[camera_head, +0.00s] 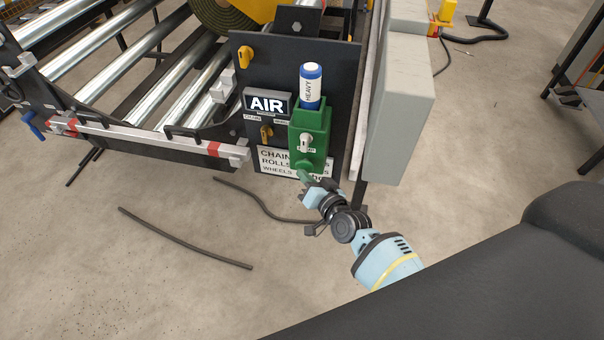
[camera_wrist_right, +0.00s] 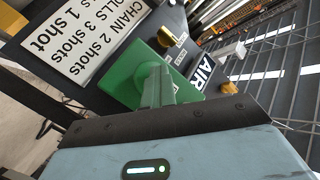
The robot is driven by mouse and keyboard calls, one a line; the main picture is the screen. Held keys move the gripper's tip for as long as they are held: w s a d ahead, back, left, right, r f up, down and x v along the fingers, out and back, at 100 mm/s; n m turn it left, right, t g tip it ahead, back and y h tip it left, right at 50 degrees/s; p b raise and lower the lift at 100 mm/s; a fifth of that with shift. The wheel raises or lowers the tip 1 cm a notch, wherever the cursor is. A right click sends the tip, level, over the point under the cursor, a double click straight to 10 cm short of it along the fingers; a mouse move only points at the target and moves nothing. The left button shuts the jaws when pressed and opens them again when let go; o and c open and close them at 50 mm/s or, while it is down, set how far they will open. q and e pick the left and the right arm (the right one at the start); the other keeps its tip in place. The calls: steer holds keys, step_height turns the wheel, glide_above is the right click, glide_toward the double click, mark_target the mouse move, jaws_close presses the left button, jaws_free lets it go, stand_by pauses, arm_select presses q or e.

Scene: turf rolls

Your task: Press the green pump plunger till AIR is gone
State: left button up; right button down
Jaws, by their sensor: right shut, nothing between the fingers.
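The green pump (camera_head: 312,122) is on the dark panel, with a blue-capped bottle marked HEAVY (camera_head: 311,88) upright in its top. Its round green plunger (camera_head: 306,166) is at the pump's lower end, and it also shows in the wrist view (camera_wrist_right: 146,64). The AIR sign (camera_head: 267,103) shows bright white letters on the panel, left of the pump. My right gripper (camera_head: 304,177) is shut and empty, its fingertips (camera_wrist_right: 156,75) right at the plunger from below. I cannot tell whether they touch it. They hide part of the plunger. My left gripper is out of view.
A white label (camera_head: 273,160) listing shots for chain, rolls and wheels is behind the pump's lower end. Yellow knobs (camera_head: 245,56) are on the panel. A grey cabinet (camera_head: 398,125) stands close on the right. Roller conveyor (camera_head: 110,50) fills the upper left. Dark strips (camera_head: 185,240) lie on open floor.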

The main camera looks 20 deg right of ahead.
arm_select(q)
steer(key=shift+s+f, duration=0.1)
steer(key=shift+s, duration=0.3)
arm_select(e)
steer(key=shift+w+d+r, duration=0.15)
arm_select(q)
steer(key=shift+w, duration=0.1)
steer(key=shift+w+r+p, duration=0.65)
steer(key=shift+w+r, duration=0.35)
arm_select(e)
steer(key=s+a, duration=0.2)
steer(key=s, duration=0.1)
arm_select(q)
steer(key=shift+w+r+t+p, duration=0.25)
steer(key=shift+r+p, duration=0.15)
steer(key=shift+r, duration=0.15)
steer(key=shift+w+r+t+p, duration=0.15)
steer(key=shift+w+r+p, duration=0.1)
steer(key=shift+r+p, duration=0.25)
arm_select(e)
steer(key=s+a, duration=0.1)
steer(key=s, duration=0.1)
steer(key=s+a, duration=0.1)
steer(key=s, duration=0.1)
steer(key=shift+a, duration=0.4)
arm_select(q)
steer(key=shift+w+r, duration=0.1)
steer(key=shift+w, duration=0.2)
